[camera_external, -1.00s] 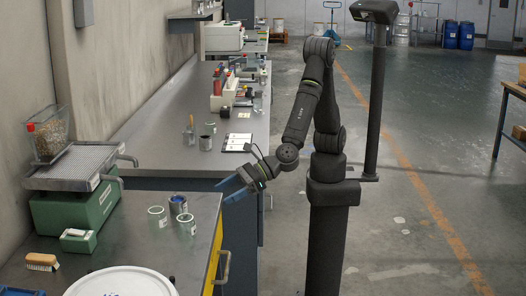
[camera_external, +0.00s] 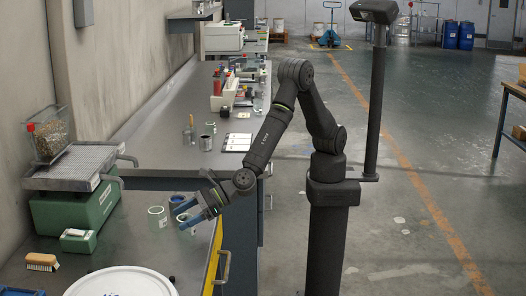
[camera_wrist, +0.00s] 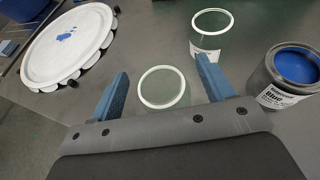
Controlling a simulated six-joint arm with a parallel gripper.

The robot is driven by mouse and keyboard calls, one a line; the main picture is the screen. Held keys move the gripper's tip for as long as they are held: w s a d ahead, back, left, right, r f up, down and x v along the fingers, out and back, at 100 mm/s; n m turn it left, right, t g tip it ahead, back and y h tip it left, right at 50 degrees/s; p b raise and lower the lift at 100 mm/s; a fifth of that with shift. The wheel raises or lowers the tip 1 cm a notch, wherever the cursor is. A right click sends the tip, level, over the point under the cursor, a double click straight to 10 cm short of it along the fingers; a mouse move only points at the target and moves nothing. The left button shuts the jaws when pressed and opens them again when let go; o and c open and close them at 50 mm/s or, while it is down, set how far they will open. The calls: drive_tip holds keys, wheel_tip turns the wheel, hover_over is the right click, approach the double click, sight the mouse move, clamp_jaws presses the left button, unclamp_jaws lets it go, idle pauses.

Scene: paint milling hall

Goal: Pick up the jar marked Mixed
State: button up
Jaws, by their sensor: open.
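Two clear jars with white rims stand on the near bench. One jar (camera_external: 157,217) is left of my gripper; in the wrist view what looks like this jar (camera_wrist: 205,50) stands farther off, with a white label too small to read. The other jar (camera_wrist: 163,90) appears between my gripper's (camera_wrist: 163,68) two blue fingers, its label out of sight. I cannot tell which is marked Mixed, or whether the fingertips are beside or above the nearer jar. In the external view my gripper (camera_external: 182,216) is open and partly hides that jar.
A tin of blue paint (camera_wrist: 287,80), labelled Blue, stands right of the fingers. A large white lid-topped drum (camera_external: 122,284) is at the front. The bench's yellow edge (camera_external: 213,262) is at right.

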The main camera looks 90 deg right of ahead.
drive_tip(key=shift+x, duration=0.95)
drive_tip(key=c, duration=1)
drive_tip(key=shift+c, duration=0.2)
